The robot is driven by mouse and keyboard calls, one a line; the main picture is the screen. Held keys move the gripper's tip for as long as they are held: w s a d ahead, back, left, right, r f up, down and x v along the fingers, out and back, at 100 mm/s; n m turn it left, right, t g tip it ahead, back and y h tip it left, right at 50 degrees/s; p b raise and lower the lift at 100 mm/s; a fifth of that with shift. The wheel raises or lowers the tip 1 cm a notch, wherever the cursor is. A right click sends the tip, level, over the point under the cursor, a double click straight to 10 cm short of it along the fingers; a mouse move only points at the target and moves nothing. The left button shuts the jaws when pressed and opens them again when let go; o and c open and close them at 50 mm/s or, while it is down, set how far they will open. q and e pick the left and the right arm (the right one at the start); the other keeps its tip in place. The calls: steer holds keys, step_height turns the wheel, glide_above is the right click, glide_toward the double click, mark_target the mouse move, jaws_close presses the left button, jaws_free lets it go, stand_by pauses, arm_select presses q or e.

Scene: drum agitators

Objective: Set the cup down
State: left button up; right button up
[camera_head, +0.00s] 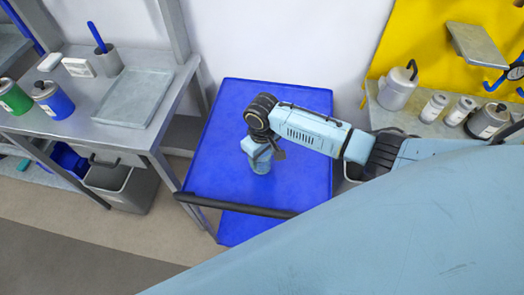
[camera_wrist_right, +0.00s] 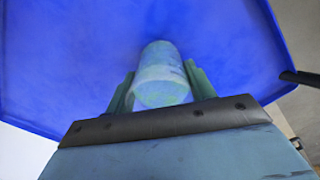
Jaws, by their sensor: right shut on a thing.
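The cup (camera_wrist_right: 160,72) is a pale, blue-green cylinder in the right wrist view. My right gripper (camera_wrist_right: 158,90) is shut on it, with one green finger on each side. In the head view the cup (camera_head: 261,166) shows under the right gripper (camera_head: 260,156), over the middle of the blue cart top (camera_head: 220,150). I cannot tell whether the cup's base touches the cart top. The gripper and wrist hide part of the cup in the head view. My left gripper is not in view.
The cart top around the cup is clear; a dark handle (camera_head: 235,205) runs along its near edge. A grey bench (camera_head: 95,130) at left holds a tray (camera_head: 133,97) and cans. A shelf with a kettle-like can (camera_head: 397,88) and several small cans stands at right.

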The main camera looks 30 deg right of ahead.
steer(key=o, duration=1.1)
steer(key=shift+f, duration=0.1)
step_height(320, 180, up, 12)
steer(key=shift+r+p, duration=0.2)
steer(key=shift+p, duration=0.55)
